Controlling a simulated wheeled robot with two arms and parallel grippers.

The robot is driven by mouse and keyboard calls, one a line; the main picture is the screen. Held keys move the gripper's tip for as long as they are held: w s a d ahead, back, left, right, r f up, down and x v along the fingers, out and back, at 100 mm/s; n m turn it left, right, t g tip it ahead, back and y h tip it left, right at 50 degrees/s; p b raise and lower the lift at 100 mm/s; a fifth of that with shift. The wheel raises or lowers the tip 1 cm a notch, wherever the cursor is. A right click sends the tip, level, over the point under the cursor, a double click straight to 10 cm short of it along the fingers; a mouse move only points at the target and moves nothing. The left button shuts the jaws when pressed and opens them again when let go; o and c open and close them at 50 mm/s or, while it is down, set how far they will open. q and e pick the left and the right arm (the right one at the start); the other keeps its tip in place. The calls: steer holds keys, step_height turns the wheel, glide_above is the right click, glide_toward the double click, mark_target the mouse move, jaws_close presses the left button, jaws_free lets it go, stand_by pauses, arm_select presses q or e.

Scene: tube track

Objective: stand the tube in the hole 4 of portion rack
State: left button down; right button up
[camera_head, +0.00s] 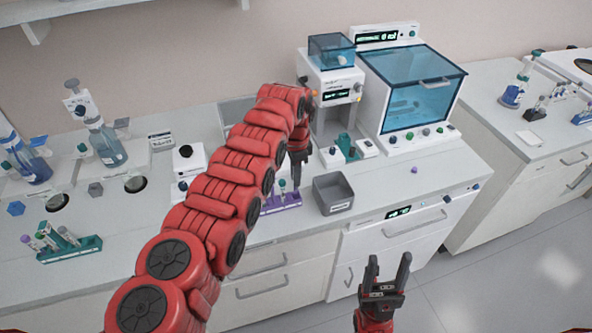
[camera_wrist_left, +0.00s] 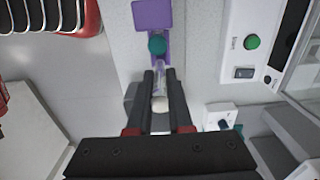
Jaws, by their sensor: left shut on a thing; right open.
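My left gripper (camera_head: 296,184) points down over the purple rack (camera_head: 284,205) on the counter. In the left wrist view it is shut on a tube with a whitish cap (camera_wrist_left: 160,103), held between its two dark fingers. A teal-capped tube (camera_wrist_left: 157,45) stands in the purple rack (camera_wrist_left: 152,15) just beyond the fingertips. Whether the held tube's lower end is inside a hole is hidden, and I cannot read hole numbers. My right gripper (camera_head: 388,264) is open and empty in front of the counter.
A teal rack (camera_head: 70,250) with several tubes stands at left. A grey bin (camera_head: 333,193) is right of the purple rack. Machines, including a blue-lidded one (camera_head: 412,88), stand behind. Bottles (camera_head: 103,140) stand at back left.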

arm_select(q)
steer(key=shift+w+f, duration=0.1)
steer(key=shift+f, duration=0.6)
steer(key=shift+b, duration=0.45)
steer(key=shift+f, duration=0.1)
steer(key=shift+b, duration=0.4)
steer(key=shift+f, duration=0.15)
steer(key=shift+f+b, duration=0.1)
steer(key=shift+b, duration=0.25)
